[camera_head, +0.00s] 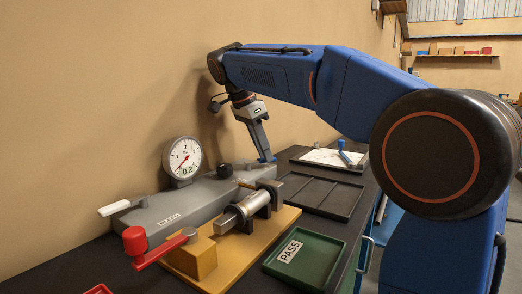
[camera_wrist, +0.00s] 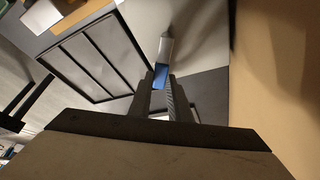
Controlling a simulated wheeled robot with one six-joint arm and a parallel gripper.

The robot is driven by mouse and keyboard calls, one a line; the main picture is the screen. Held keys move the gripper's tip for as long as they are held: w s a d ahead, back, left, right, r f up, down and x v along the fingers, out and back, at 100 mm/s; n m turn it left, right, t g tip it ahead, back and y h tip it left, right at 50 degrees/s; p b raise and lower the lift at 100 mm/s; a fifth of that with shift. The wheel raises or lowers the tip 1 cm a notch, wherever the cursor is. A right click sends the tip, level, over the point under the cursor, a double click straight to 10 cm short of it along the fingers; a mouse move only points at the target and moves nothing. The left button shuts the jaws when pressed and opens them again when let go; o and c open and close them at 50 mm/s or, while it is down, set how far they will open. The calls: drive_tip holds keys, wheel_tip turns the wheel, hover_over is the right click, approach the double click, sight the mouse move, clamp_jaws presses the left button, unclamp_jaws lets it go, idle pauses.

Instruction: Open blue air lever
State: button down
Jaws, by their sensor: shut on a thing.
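The blue air lever (camera_wrist: 160,75) shows in the wrist view between the two fingers of my gripper (camera_wrist: 162,95), which is shut on it. A pale grey piece extends beyond the blue part, away from the fingers. In the head view my gripper (camera_head: 267,157) points down at the far end of the grey fixture (camera_head: 180,205), near the wall. The lever cannot be made out there; the fingers hide it.
A dial gauge (camera_head: 184,160) stands behind the fixture. A red-handled lever (camera_head: 135,240) and a metal cylinder (camera_head: 238,212) are nearer. A green PASS tray (camera_head: 318,276), a dark divided tray (camera_head: 345,206) and a white board (camera_head: 320,157) lie to the right.

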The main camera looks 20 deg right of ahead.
drive_tip(key=shift+s+m+g, duration=0.45)
drive_tip(key=shift+m, duration=0.6)
drive_tip(key=shift+s+m+g, duration=0.45)
drive_tip(key=shift+m, duration=0.6)
drive_tip(key=c, duration=1.6)
unclamp_jaws()
drive_tip(key=shift+c, duration=0.2)
